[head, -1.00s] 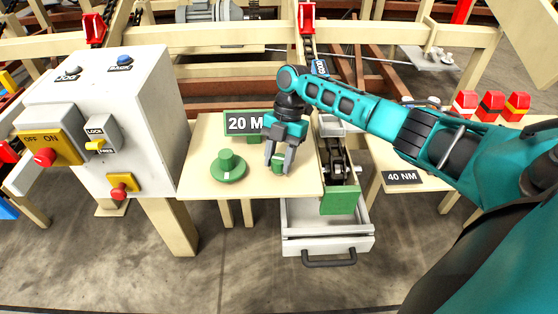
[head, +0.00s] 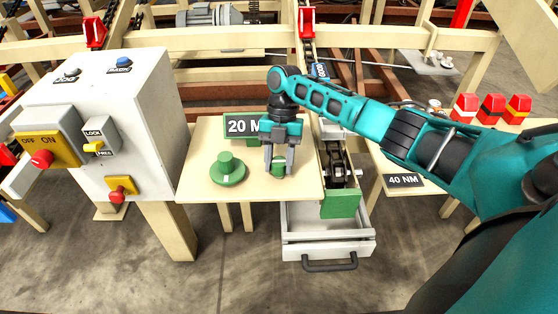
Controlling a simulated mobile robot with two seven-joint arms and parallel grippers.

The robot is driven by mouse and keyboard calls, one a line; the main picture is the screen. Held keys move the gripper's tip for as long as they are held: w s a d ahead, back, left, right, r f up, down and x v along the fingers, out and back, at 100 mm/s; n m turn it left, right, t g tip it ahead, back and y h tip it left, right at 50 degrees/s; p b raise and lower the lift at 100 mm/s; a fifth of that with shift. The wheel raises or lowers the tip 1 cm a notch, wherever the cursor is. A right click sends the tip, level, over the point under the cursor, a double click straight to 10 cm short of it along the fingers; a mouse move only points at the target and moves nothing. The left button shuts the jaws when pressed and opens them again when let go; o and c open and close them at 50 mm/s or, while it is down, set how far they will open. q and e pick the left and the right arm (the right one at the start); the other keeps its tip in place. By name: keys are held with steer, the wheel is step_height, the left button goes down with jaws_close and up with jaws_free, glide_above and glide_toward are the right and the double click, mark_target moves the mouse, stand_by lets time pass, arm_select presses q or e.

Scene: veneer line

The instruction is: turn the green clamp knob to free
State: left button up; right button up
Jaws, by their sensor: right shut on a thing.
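A small green knob (head: 278,171) stands on the right part of the cream table top (head: 205,150), in front of the dark 20 NM sign. My right gripper (head: 278,169) points down at it and is shut on it, one finger on each side. The fingers hide part of the knob, and I cannot read its turn position. A wider green flanged piece (head: 228,169) with a round top stands apart on the table, to the left of the gripper. My left gripper is not in view.
A white control box (head: 150,110) with switches stands to the left. A green block (head: 341,204) on a chain track and an open grey drawer (head: 325,246) lie right of and below the table.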

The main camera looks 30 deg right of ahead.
steer(key=shift+a, duration=0.1)
steer(key=o, duration=1.1)
steer(key=shift+c, duration=0.2)
steer(key=p+v, duration=0.2)
steer(key=v, duration=1.1)
steer(key=shift+f, duration=0.15)
